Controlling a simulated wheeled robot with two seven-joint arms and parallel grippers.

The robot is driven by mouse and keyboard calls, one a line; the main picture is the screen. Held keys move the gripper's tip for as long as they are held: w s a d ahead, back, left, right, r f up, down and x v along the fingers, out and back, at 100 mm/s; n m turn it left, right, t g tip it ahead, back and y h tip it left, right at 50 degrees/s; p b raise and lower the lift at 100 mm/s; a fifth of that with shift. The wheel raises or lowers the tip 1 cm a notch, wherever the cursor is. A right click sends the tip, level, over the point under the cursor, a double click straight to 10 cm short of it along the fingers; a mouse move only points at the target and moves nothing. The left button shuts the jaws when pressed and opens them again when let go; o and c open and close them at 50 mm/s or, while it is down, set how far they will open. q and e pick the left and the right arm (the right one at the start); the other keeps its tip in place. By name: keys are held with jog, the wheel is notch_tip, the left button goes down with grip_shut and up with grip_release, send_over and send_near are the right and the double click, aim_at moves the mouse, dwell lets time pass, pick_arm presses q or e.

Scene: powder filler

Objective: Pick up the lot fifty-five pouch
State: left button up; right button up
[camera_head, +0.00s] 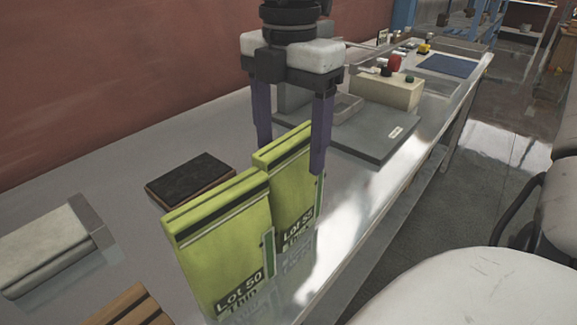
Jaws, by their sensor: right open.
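Two yellow-green pouches stand upright on the metal table. The nearer left one reads "Lot 50 Thin" (225,235). The one behind it to the right, the lot fifty-five pouch (292,190), has a label that seems to read "Lot 55 Thin", partly covered by the nearer pouch. My right gripper (291,157) points down from above, open, with its purple fingers on either side of the top of the lot fifty-five pouch. The left fingertip is partly hidden behind the pouch; I cannot tell whether either finger touches it. My left gripper is not in view.
A dark flat block (190,181) lies left of the pouches. A grey-white block (50,247) and a wooden slatted piece (130,308) are at the near left. A grey machine (375,130) with a beige box (388,90) stands behind. A white seat (480,288) is at right.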

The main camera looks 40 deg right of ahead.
aim_at(290, 166)
notch_tip(290, 166, down, 4)
jog(key=shift+f, duration=0.25)
jog(key=shift+f+b, duration=0.25)
jog(key=shift+b, duration=0.2)
dwell(0.6)
grip_shut()
dwell(0.4)
